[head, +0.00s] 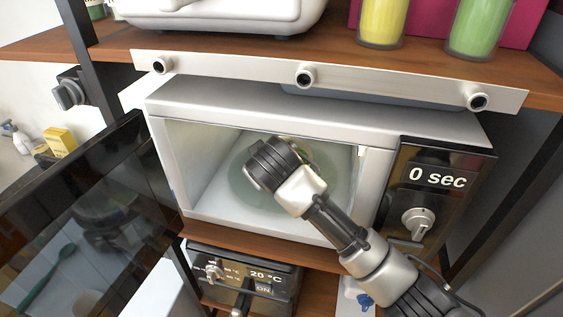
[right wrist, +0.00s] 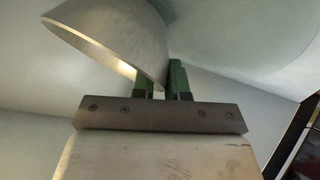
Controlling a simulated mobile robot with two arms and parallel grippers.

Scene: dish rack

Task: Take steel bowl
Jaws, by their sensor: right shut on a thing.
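The steel bowl (right wrist: 115,35) shows large in the right wrist view, tilted, with its rim between the green fingers. My right gripper (right wrist: 164,80) is shut on that rim. In the head view my right arm reaches into the open microwave (head: 290,108), and the gripper (head: 268,165) is inside it above the round glass plate (head: 240,190). There the bowl is mostly hidden behind the gripper; only a small part (head: 304,150) shows past it. My left gripper is not in view.
The microwave door (head: 85,215) hangs open to the left. The control panel (head: 430,195) reads "0 sec". A shelf with a metal hook rail (head: 380,86) is just above. A yellow cup (head: 382,20) and a green cup (head: 480,25) stand on it. An oven (head: 240,275) is below.

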